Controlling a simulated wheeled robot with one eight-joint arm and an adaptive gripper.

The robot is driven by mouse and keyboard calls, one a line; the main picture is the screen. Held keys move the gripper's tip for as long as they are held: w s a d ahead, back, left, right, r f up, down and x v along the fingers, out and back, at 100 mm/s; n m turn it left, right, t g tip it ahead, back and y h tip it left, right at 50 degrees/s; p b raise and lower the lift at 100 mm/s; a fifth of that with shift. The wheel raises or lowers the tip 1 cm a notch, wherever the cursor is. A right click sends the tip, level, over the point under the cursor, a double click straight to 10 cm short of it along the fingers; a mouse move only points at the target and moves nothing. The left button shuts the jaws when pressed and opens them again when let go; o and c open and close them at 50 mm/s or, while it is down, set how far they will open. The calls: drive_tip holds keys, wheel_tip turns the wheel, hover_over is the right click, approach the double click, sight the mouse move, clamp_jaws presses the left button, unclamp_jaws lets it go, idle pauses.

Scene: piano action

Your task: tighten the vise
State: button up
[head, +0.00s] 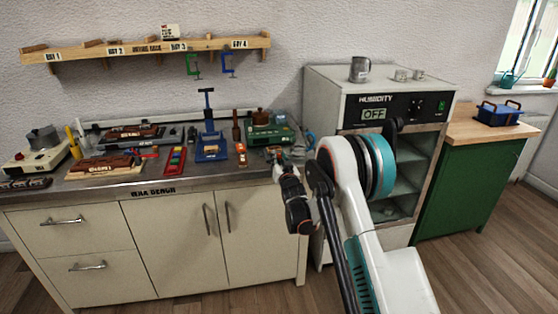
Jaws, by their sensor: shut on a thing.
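My gripper (275,158) is at the front right end of the bench top, reaching in from the right. It looks shut on a small part there, which I take to be the vise handle; the part is too small and covered to make out clearly. The vise body cannot be told apart behind my gripper and arm. A blue tool with a tall post and crossbar (211,148) stands upright on the bench, left of my gripper and apart from it.
The wax bench (160,191) holds a green machine (268,134), an orange-and-white item (241,154), a red tray (175,160) and a hot pot (42,138). The humidity cabinet (330,96) stands close on the right. A shelf (140,48) with clamps hangs above.

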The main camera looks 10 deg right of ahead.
drive_tip(key=shift+m, duration=0.8)
drive_tip(key=o, duration=1.1)
drive_tip(key=shift+c, duration=0.2)
drive_tip(key=s, duration=1.2)
